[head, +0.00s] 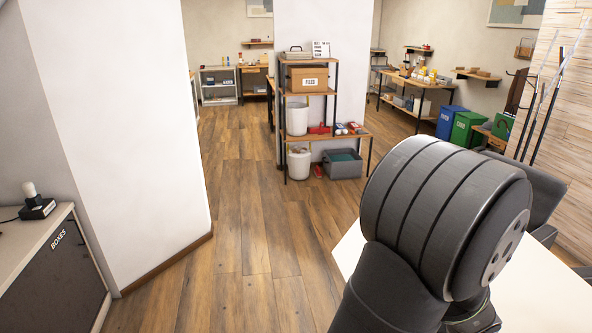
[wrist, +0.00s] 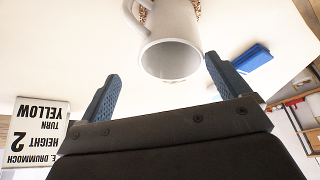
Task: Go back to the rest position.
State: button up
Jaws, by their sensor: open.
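My gripper (wrist: 163,67) shows in the wrist view with its two blue ridged fingers wide apart and nothing held between them. A pale grey mug (wrist: 172,60) is beyond the fingertips, its round mouth facing the camera and its handle toward the upper left. I see a gap between the mug and each finger. In the head view my arm fills the lower right, over a white table top (head: 350,250), and the gripper is out of sight there.
In the wrist view, a card reading "YELLOW TURN HEIGHT 2" (wrist: 38,130) appears upside down at left, and a blue object (wrist: 250,58) lies right of the mug. The head view shows a cabinet (head: 55,275), a wall block (head: 120,120), a shelf rack (head: 310,93) and open wooden floor.

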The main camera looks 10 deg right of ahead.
jog(key=s+r, duration=0.5)
jog(key=s, duration=0.4)
jog(key=w+d+f, duration=0.1)
jog(key=w+d, duration=0.4)
jog(key=d, duration=0.3)
jog(key=w+d+f, duration=0.2)
jog(key=w+d, duration=0.3)
jog(key=d, duration=0.4)
jog(key=shift+w+d+m, duration=0.15)
jog(key=shift+w+m, duration=0.15)
jog(key=shift+m, duration=0.1)
jog(key=shift+f, duration=0.1)
